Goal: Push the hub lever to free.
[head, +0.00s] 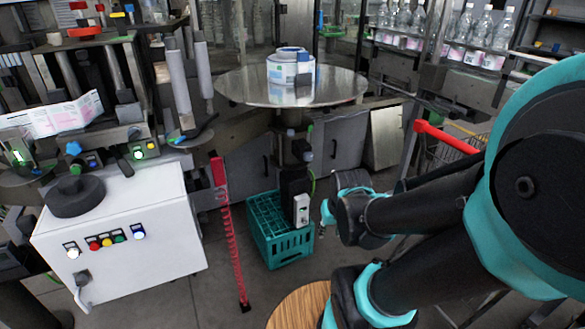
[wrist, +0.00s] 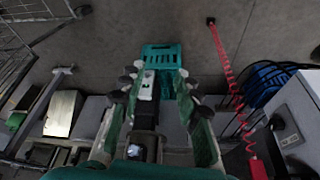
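I cannot pick out the hub lever with certainty. In the head view, a small dark lever with a blue end (head: 196,137) sits low on the labelling machine (head: 120,75) at the left, and a blue star knob (head: 74,149) is left of it. A printed label web (head: 62,116) runs across the machine's left side. My gripper (wrist: 158,90) shows in the wrist view with its two green-and-black fingers spread apart and nothing between them. It points down towards the floor, away from the machine. In the head view my arm is at the right; the fingers are not clear there.
A white cabinet (head: 130,245) with buttons carries a black disc (head: 76,196). A red post with coiled hose (head: 230,235) and a teal crate (head: 280,232) stand in the middle. A round metal table (head: 240,88) bears a white roll (head: 290,72). Bottles (head: 470,30) line the back right.

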